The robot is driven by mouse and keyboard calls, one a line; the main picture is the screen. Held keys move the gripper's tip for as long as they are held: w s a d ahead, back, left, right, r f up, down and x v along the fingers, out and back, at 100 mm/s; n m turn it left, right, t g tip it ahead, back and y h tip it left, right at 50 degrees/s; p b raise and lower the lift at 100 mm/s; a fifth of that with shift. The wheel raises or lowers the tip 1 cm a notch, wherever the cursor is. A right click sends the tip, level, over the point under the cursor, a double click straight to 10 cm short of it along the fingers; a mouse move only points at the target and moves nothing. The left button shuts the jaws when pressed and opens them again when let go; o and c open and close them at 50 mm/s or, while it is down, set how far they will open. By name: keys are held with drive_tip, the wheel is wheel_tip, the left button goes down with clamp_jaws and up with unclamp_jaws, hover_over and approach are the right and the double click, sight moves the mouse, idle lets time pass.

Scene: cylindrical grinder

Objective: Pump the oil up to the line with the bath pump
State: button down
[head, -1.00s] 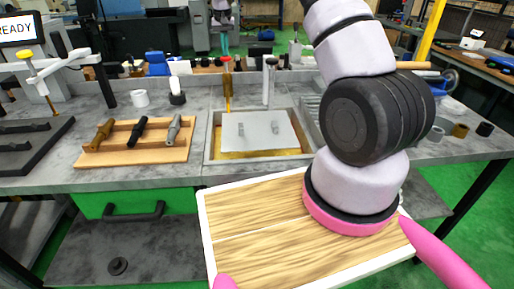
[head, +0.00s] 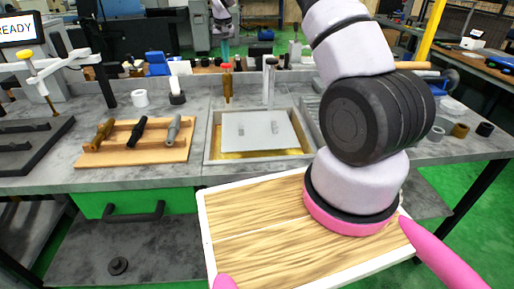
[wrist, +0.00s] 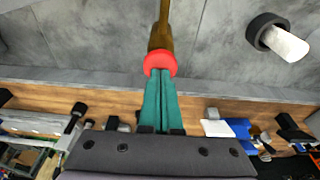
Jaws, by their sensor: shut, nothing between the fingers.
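The bath pump (head: 227,88) is an upright brown-gold post with a red cap, at the back left of the bath (head: 208,150). My gripper (head: 225,60) is directly above it, teal fingers pointing down. In the wrist view, the shut, empty fingers (wrist: 160,76) meet the red cap (wrist: 160,64) end on and appear to touch it; the pump's brown post (wrist: 160,35) runs beyond. Yellowish oil (head: 255,155) shows along the front of the bath, beside a grey plate (head: 258,130) with two small fittings. I cannot make out a level line.
A grey upright spout (head: 270,85) stands right of the pump. A wooden rack (head: 105,157) with several handled tools lies left of the bath. A wood-topped tray (head: 250,250) is in front.

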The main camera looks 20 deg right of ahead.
drive_tip(key=shift+r, duration=2.6)
wheel_tip(320, 180, up, 5)
drive_tip(key=shift+r, duration=0.1)
